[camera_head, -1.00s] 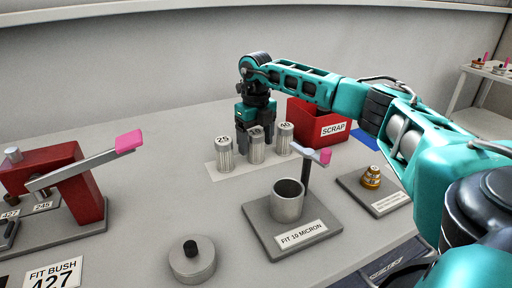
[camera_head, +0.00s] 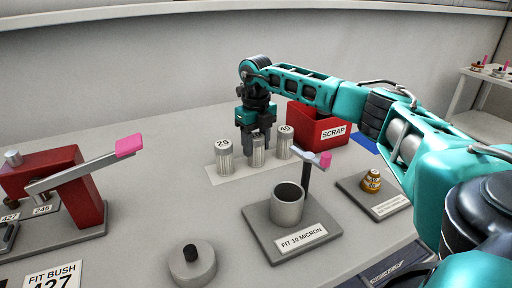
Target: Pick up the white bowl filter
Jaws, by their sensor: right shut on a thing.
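Three pale, ribbed cylindrical filters stand upright in a row on a light strip. The left one (camera_head: 224,160) has a number on top that looks like 25, and the right one (camera_head: 285,146) reads 40. The middle filter (camera_head: 258,157) is partly hidden by my right gripper (camera_head: 254,150), and its number is covered. The right gripper points straight down from above, its fingers shut on the middle filter, which still seems to stand on the strip. A grey open cup (camera_head: 288,207) stands on a plate labelled FIT 10 MICRON. My left gripper is not in view.
A red SCRAP bin (camera_head: 312,122) stands just right of the filters. A post with a pink-tipped lever (camera_head: 312,160) rises behind the cup. A round grey lid (camera_head: 192,264) lies in front. A red lever press (camera_head: 75,190) is at left; a brass part (camera_head: 371,181) at right.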

